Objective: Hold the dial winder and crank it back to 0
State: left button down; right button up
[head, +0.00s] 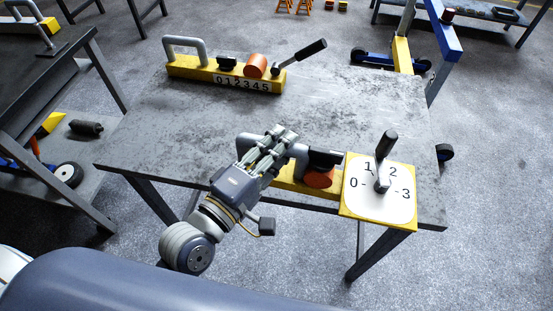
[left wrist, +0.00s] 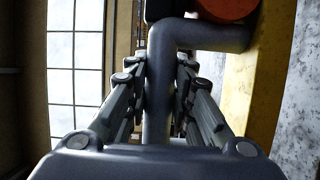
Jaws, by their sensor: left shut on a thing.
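The dial winder is a yellow block (head: 290,185) near the table's front edge, with a grey bar handle, a black part and an orange drum. Its white dial plate (head: 365,204), marked 0 to 3, faces up at its right end. The crank (head: 386,146) has a black grip and stands near the top of the dial, around 1 and 2; its exact reading is unclear. My left gripper (head: 277,149) is shut on the winder's grey handle, left of the dial. In the left wrist view the grey handle (left wrist: 158,85) runs between the fingers. My right gripper is not in view.
A second yellow winder (head: 195,69) with a 0 to 5 scale and a lever stands at the table's back. The tabletop (head: 330,105) between the two is clear. A dark bench (head: 35,75) stands left, and a blue and yellow jack (head: 403,55) behind right.

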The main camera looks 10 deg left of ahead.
pick_arm(q)
jog(key=w+a+r, duration=0.3)
jog(key=w+r, duration=1)
jog(key=r, duration=0.1)
notch_tip(320, 180, down, 20)
jog(key=shift+s+d+r+n, duration=0.15)
jog(key=shift+d+r+n, duration=0.05)
jog(key=shift+r+n, duration=0.1)
dwell(1.5)
jog(key=shift+f, duration=0.2)
dwell(0.7)
jog(key=shift+f, duration=0.35)
jog(key=shift+s+f, duration=0.1)
jog(key=shift+f, duration=0.25)
